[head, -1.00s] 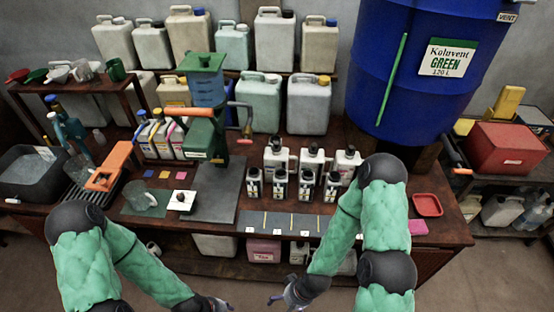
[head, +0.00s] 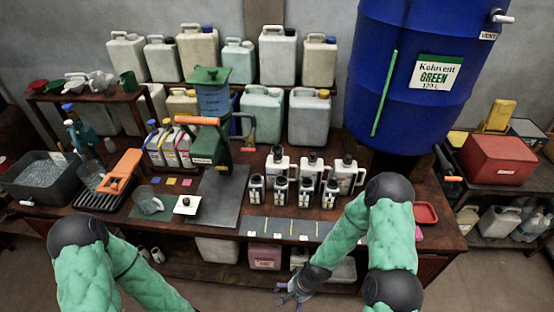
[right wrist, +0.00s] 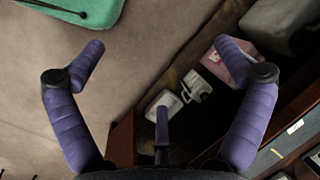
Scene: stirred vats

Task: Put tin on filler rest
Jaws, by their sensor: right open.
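No object is clearly recognisable as the tin; several small dark containers with white labels and black tops (head: 280,190) stand in a row at the table's front middle. A green stand with a blue hopper and an orange handle (head: 208,130), apparently the filler, stands left of them. A dark grey plate (head: 222,200) lies in front of it; I cannot tell whether this is its rest. My right gripper (head: 290,291) is below the table's front edge, apart from these things. In the right wrist view it (right wrist: 160,62) is open and empty. My left gripper is out of view.
Larger white jugs (head: 310,168) stand behind the small containers. A grey strip with yellow lines (head: 290,228) lies along the front edge. A blue drum (head: 400,100) stands at the right. Below the table are a pink container (right wrist: 225,70) and a white jug (right wrist: 197,85).

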